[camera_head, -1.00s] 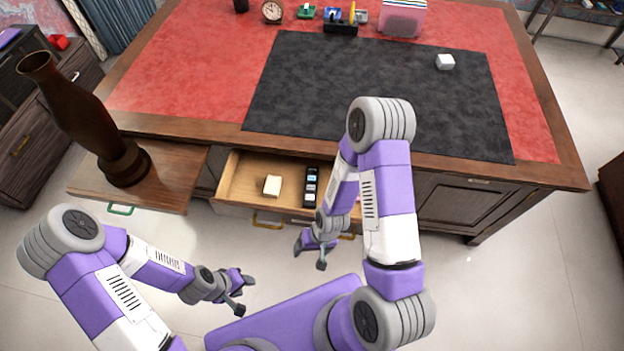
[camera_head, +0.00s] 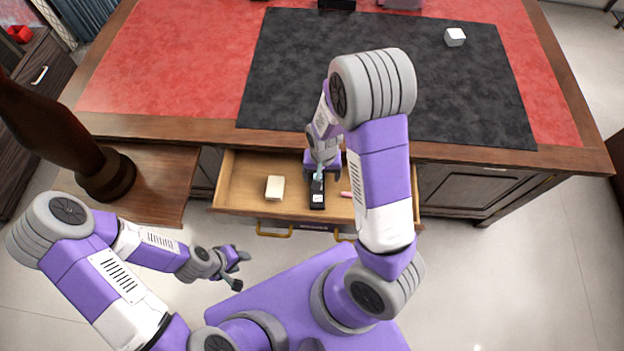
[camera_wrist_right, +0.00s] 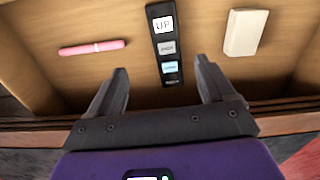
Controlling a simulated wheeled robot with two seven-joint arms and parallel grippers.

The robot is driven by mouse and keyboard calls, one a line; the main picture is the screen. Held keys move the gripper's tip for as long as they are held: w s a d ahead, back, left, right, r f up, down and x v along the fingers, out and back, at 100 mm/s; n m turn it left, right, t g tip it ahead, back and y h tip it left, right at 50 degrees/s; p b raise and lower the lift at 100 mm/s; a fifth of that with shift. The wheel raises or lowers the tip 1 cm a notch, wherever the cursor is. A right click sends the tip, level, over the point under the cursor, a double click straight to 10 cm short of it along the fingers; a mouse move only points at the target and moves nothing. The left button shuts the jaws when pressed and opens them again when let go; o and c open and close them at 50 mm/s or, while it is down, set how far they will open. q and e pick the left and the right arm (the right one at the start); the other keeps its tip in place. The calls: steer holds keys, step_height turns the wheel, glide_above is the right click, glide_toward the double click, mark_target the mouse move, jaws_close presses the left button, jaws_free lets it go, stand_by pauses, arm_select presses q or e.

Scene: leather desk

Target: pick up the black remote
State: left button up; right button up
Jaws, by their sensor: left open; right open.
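The black remote (camera_head: 317,196) lies in the open desk drawer (camera_head: 240,196), with light labels along its face. In the right wrist view the remote (camera_wrist_right: 164,45) runs lengthwise, its near end between the fingers as seen from above. My right gripper (camera_head: 321,172) is over the drawer, above the far part of the remote. In the right wrist view my right gripper (camera_wrist_right: 161,85) is open, with a finger on each side of the remote and clear gaps. I cannot tell how high it is above it. My left gripper (camera_head: 240,270) is open and empty, in front of the desk.
A cream block (camera_head: 275,188) lies left of the remote in the drawer, and a pink pen-like item (camera_wrist_right: 93,47) lies on its other side. The drawer walls enclose them. A tall brown vase (camera_head: 62,140) stands on the left.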

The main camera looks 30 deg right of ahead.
steer(key=f+b, duration=0.1)
steer(key=f, duration=0.1)
steer(key=w+f+b, duration=0.1)
steer(key=f+b, duration=0.1)
steer(key=shift+f, duration=0.25)
steer(key=f+b, duration=0.1)
steer(key=f, duration=0.1)
steer(key=f+b, duration=0.1)
steer(key=f, duration=0.1)
steer(key=f+b, duration=0.1)
steer(key=f, duration=0.2)
steer(key=shift+w+a+f, duration=0.1)
steer(key=shift+a, duration=0.15)
steer(key=c, duration=1.2)
steer(key=shift+r, duration=0.2)
